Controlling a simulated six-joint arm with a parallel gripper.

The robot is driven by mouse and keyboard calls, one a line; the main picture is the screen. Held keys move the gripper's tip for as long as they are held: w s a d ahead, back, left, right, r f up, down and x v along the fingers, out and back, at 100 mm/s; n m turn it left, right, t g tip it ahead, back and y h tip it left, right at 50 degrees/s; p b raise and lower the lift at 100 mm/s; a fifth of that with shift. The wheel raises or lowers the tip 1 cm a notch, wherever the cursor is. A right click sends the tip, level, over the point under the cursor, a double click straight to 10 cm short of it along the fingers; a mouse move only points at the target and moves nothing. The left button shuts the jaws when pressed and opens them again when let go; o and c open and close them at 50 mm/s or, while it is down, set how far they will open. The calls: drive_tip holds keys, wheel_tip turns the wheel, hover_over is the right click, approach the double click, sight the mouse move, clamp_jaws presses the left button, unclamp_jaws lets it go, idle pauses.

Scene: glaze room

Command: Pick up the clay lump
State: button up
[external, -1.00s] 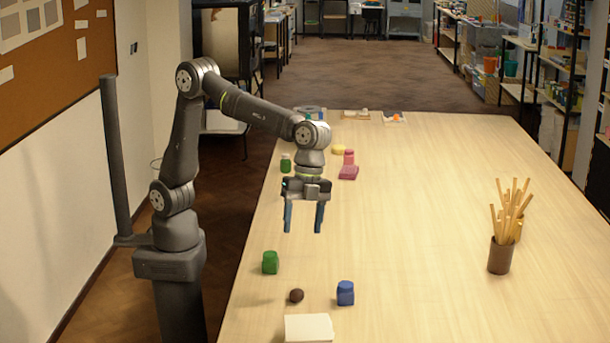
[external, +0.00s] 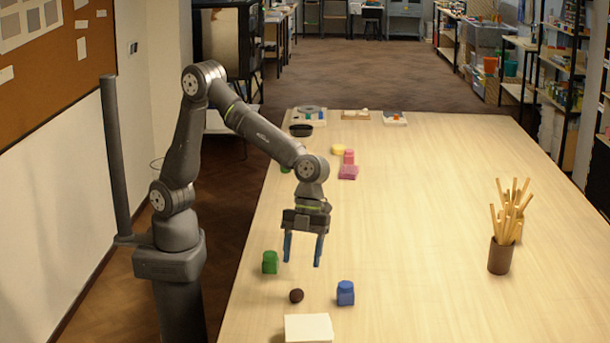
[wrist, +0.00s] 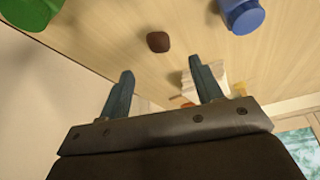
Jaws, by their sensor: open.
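The clay lump (external: 296,296) is a small dark brown ball on the table, between a green jar and a blue jar. It also shows in the wrist view (wrist: 158,41), beyond the fingertips and roughly between their lines. My gripper (external: 303,264) is open with its blue fingers pointing down, above the table and a little farther back than the lump. Nothing is between the fingers, which also show in the wrist view (wrist: 160,72).
The green jar (external: 270,262) stands left of the lump and the blue jar (external: 345,293) right of it. A white block or pad (external: 308,328) lies at the near edge. A brown cup of sticks (external: 501,256) stands at right. The table's middle is clear.

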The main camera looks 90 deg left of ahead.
sight(298, 289)
drive_tip(key=x, duration=0.8)
drive_tip(key=shift+s+f, duration=0.1)
drive_tip(key=shift+f, duration=0.25)
drive_tip(key=c, duration=1.1)
